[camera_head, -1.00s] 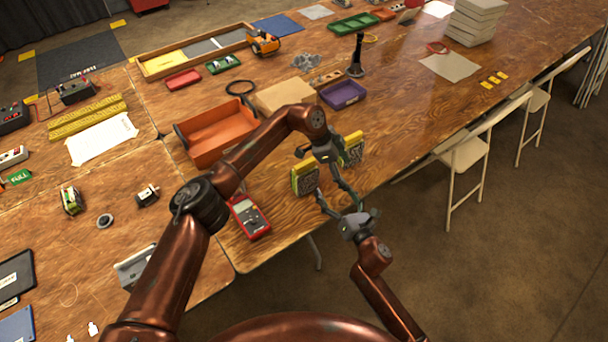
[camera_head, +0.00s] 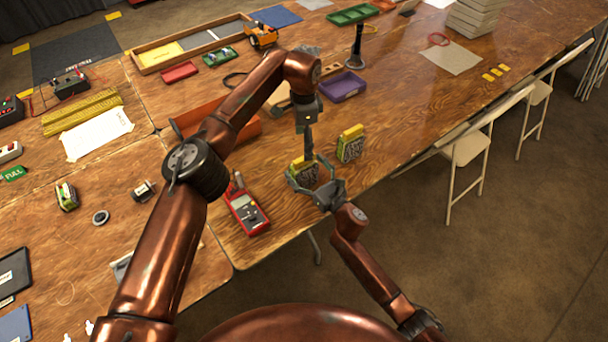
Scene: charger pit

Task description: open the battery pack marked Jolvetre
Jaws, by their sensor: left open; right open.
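Two yellow-and-dark battery packs stand upright on the table near its front edge: a near one (camera_head: 299,166) and a far one (camera_head: 350,144). Their markings are too small to read, so I cannot tell which is Jolvetre. My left gripper (camera_head: 309,152) points down just above and behind the near pack, its fingers seen nearly edge-on. My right gripper (camera_head: 308,177) is open, its fingers spread at the front of the near pack and hiding part of it. I cannot tell whether either gripper touches it. The far pack stands free to the right.
A red multimeter (camera_head: 247,213) lies to the left of the packs. An orange tray (camera_head: 245,130) is behind my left arm, and a purple tray (camera_head: 343,87) and a black stand (camera_head: 356,52) are farther back. The table is clear right of the far pack. Folding chairs (camera_head: 466,150) line its right side.

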